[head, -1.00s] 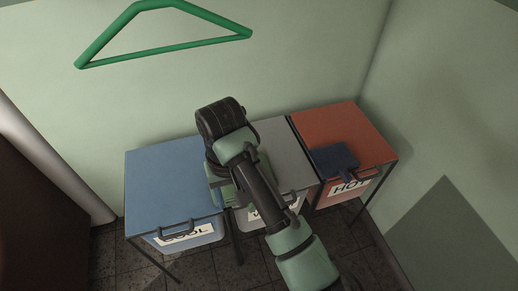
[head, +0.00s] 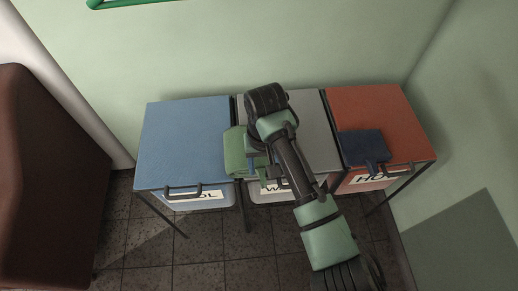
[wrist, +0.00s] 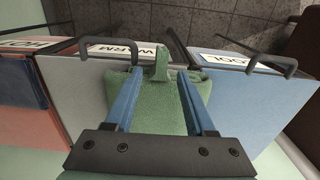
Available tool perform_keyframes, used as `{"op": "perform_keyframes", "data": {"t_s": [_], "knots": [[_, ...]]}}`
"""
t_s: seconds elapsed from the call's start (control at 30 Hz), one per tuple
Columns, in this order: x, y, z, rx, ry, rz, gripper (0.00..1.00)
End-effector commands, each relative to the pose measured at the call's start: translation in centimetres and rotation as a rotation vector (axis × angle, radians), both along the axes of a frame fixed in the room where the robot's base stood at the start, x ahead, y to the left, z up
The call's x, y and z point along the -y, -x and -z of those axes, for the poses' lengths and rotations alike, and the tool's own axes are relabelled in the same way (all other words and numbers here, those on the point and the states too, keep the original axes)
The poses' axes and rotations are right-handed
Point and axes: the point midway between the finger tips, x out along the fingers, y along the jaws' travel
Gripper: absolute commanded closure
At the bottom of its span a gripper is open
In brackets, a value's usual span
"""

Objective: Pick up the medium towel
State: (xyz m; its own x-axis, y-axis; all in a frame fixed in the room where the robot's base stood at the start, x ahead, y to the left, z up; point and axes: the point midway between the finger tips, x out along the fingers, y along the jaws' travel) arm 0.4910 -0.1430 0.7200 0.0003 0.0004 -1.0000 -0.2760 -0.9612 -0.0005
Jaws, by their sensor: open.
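A green folded towel (head: 236,152) lies at the left front of the grey WARM lid, close to the blue lid, partly hidden by my arm. In the wrist view the green towel (wrist: 150,105) spreads beneath my gripper (wrist: 158,72), with a narrow part at its far end near the grey lid's handle. My gripper is open, with one blue finger over each side of the towel. I cannot tell whether the fingers touch it. A dark blue towel (head: 362,146) lies on the red HOT lid. No label shows which towel is the medium one.
The blue COOL lid (head: 185,140), grey WARM lid (head: 308,112) and red HOT lid (head: 390,115) stand in a row against the green wall, with handles (wrist: 97,44) in front. A brown object (head: 45,170) stands at the left. Tiled floor (head: 205,250) is open in front.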

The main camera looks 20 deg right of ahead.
Motion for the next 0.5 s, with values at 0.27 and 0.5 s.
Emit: {"op": "perform_keyframes", "data": {"t_s": [0.27,0.5], "knots": [[0.0,-0.3,3.5,0.0,0.001,0.0,0.45],[-0.1,-0.3,3.5,0.0,0.001,0.0,0.45]]}}
